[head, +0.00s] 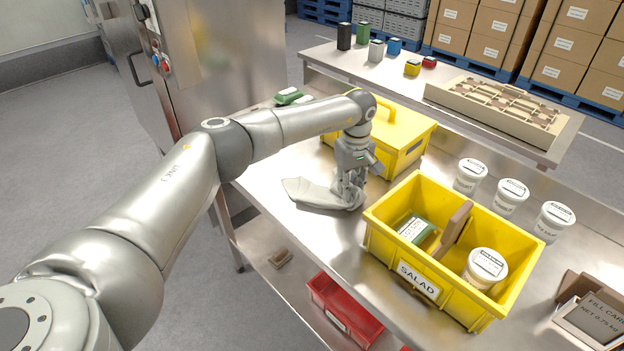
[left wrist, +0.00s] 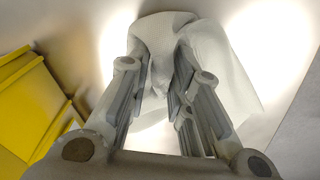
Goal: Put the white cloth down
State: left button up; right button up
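The white cloth (head: 312,193) looks light grey and lies spread low on the steel table, its right part bunched under my left gripper (head: 350,190). In the left wrist view the cloth (left wrist: 215,60) is gathered into folds between the fingers of my left gripper (left wrist: 168,78), which close in on it from both sides. Its loose part fans out beyond the fingertips, at or just above the tabletop. My right gripper is not in view.
A yellow open bin (head: 375,240) labelled SALAD stands right of the gripper, holding a green pack and a white tub. A yellow lidded box (head: 410,130) stands behind. Several white tubs (head: 512,193) stand farther right. The table's left edge is close to the cloth.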

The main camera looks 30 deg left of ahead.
pick_arm(q)
jog(key=o, duration=0.4)
